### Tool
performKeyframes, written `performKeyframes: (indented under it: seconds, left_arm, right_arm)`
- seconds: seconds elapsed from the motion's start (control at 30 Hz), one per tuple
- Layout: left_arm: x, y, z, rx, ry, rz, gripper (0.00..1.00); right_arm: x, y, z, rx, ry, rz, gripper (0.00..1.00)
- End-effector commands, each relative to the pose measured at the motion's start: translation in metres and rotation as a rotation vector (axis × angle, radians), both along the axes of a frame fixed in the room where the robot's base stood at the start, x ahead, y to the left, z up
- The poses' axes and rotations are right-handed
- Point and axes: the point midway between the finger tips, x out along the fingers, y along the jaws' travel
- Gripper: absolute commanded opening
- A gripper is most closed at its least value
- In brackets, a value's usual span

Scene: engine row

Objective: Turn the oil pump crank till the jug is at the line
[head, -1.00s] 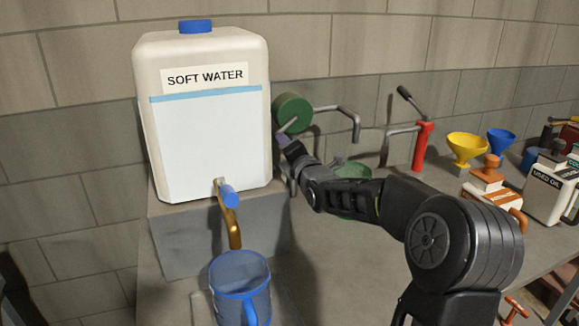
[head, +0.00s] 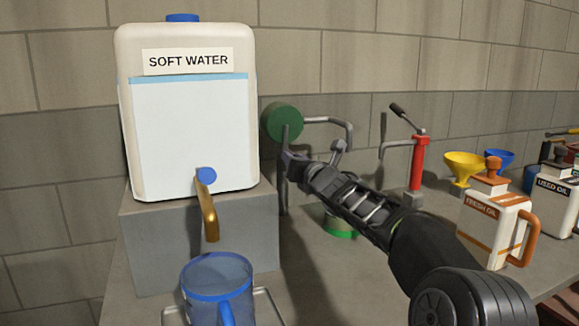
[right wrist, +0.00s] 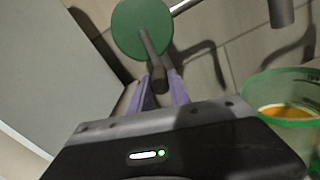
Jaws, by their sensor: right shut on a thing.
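The oil pump is a green drum (head: 282,121) with a grey spout pipe (head: 340,124) reaching right. Its crank (head: 285,136) shows as a grey bar on the drum's face. My right gripper (head: 288,160) is shut on the crank handle (right wrist: 158,78), with its purple fingers either side of it in the right wrist view. The green jug (head: 342,232) stands below the spout, mostly hidden by my right arm. In the right wrist view the jug (right wrist: 285,93) holds some amber oil low down. Its line cannot be made out clearly. My left gripper is not in view.
A soft water canister (head: 190,130) stands on a grey block (head: 160,245) at left, with a blue jug (head: 215,285) below its tap. A red hand pump (head: 417,160), a yellow funnel (head: 463,165) and a fresh oil can (head: 490,225) stand at right.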

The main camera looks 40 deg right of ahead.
Motion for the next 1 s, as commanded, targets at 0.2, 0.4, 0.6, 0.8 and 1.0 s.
performKeyframes:
  seconds: [0.2,0.4,0.6,0.8,1.0]
  left_arm:
    - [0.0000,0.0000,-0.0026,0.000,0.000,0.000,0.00]
    - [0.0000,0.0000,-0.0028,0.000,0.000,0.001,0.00]
    - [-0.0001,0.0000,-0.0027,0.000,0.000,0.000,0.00]
    - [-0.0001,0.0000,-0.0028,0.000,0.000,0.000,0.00]
    - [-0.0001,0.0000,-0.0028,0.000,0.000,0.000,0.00]
  right_arm:
    - [-0.0018,-0.0065,-0.0013,-0.069,0.024,-0.003,0.00]
    - [-0.0022,-0.0075,-0.0010,-0.086,0.030,-0.001,0.00]
    - [-0.0022,-0.0076,-0.0009,-0.086,0.029,-0.002,0.00]
    - [-0.0022,-0.0072,-0.0008,-0.085,0.029,-0.002,0.33]
    - [-0.0019,-0.0068,-0.0005,-0.085,0.028,-0.001,0.45]
